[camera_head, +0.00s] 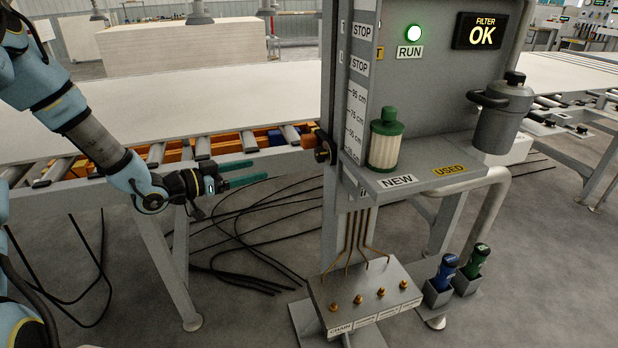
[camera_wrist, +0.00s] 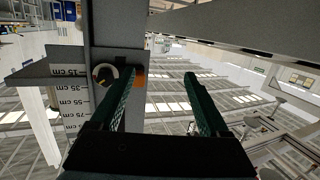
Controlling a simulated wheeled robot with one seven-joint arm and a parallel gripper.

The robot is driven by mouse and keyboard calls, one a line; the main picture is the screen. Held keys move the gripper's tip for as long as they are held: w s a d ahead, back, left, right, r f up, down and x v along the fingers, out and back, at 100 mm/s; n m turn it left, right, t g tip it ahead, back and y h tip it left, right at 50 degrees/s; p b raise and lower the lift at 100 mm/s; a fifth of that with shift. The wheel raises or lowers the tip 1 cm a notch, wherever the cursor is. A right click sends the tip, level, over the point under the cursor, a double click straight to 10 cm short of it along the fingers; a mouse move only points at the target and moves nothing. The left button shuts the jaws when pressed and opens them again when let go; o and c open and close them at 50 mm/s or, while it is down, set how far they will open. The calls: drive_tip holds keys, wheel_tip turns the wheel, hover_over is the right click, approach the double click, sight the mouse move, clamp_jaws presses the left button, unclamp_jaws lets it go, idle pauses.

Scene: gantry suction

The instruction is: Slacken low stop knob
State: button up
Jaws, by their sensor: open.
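The low stop knob (camera_head: 322,151) is dark and round, on the side of the grey post near the low end of the cm scale. An orange piece (camera_head: 308,134) sits beside it. In the wrist view the knob (camera_wrist: 104,75) shows as a dark disc with a pale rim and a yellow mark, left of the fingers. My gripper (camera_head: 259,170) is open and empty, with green fingers pointing right toward the post, apart from the knob. In the wrist view the open jaws (camera_wrist: 164,75) have nothing between them; the left finger stands near the orange piece (camera_wrist: 140,76).
A ledge (camera_head: 420,178) with a green-capped filter (camera_head: 386,138) juts from the post. A roller conveyor with a pale board (camera_head: 200,95) runs behind my gripper. A box with brass fittings (camera_head: 366,295) and loose cables (camera_head: 250,240) are on the floor.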

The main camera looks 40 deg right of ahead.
sight(315, 156)
drive_tip(key=s+d+m+g+h+b, duration=0.2)
drive_tip(key=s+m+g+h, duration=0.25)
drive_tip(key=s+g, duration=0.3)
drive_tip(key=shift+n, duration=0.45)
drive_tip(key=p+x, duration=0.1)
drive_tip(key=x, duration=0.6)
drive_tip(key=p+x, duration=0.1)
drive_tip(key=x, duration=0.2)
drive_tip(key=shift+s+d+r+p, duration=0.1)
drive_tip(key=shift+d+r+p, duration=0.05)
drive_tip(key=shift+r+p, duration=0.25)
drive_tip(key=shift+c, duration=0.2)
clamp_jaws()
